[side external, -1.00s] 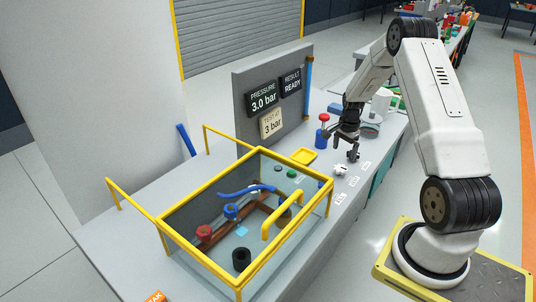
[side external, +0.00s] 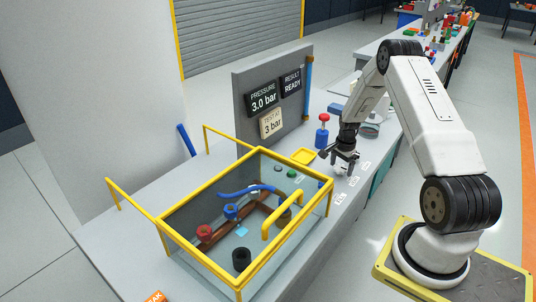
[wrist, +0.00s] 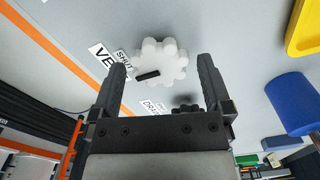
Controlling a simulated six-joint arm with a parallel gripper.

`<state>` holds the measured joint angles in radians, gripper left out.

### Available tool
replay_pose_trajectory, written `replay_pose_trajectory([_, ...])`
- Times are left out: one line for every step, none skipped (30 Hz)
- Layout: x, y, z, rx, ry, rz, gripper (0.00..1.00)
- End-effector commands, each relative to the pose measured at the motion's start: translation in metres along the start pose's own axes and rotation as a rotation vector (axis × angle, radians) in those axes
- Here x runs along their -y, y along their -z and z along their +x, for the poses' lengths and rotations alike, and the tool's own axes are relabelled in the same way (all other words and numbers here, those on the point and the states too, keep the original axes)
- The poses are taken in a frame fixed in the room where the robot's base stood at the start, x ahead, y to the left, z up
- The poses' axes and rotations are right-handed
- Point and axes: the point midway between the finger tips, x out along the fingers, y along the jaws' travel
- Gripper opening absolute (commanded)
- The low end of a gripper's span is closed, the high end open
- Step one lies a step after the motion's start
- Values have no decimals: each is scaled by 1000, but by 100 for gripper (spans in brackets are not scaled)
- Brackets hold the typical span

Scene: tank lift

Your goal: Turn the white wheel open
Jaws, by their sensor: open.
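The white wheel (wrist: 165,62) is lobed, with a black pointer mark on it. It lies ahead of my gripper in the wrist view, and the mark's outer end is on the side of the SHUT label (wrist: 124,60). My gripper (wrist: 160,72) is open and empty, with one finger to each side of the wheel in the picture. I cannot tell whether the fingers are level with the wheel. In the side view my gripper (side external: 340,158) hangs pointing down over the wheel's place on the bench and mostly hides the wheel.
A dark knob (wrist: 186,102) sits close by, partly hidden by my gripper. A blue post with a red top (side external: 322,130) and a yellow tray (side external: 303,156) stand near. The yellow-framed tank (side external: 160,218) is left of my gripper. The display reads 3.0 bar and READY.

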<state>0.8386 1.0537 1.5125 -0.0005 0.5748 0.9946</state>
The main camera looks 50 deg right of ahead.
Motion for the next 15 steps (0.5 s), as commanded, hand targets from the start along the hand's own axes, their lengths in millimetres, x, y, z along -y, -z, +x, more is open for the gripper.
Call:
replay_pose_trajectory([0,0,0,0,0,0,100])
replay_pose_trajectory([0,0,0,0,0,0,100])
replay_pose_trajectory([0,0,0,0,0,0,100])
replay_pose_trajectory([0,0,0,0,0,0,97])
replay_pose_trajectory([0,0,0,0,0,0,87])
replay_pose_trajectory([0,0,0,0,0,0,75])
replay_pose_trajectory([0,0,0,0,0,0,65])
replay_pose_trajectory([0,0,0,0,0,0,56])
replay_pose_trajectory([0,0,0,0,0,0,43])
replay_pose_trajectory([0,0,0,0,0,0,33])
replay_pose_trajectory([0,0,0,0,0,0,24])
replay_pose_trajectory([0,0,0,0,0,0,12])
replay_pose_trajectory([0,0,0,0,0,0,12])
replay_pose_trajectory([0,0,0,0,0,0,12])
replay_pose_trajectory([0,0,0,0,0,-1,12])
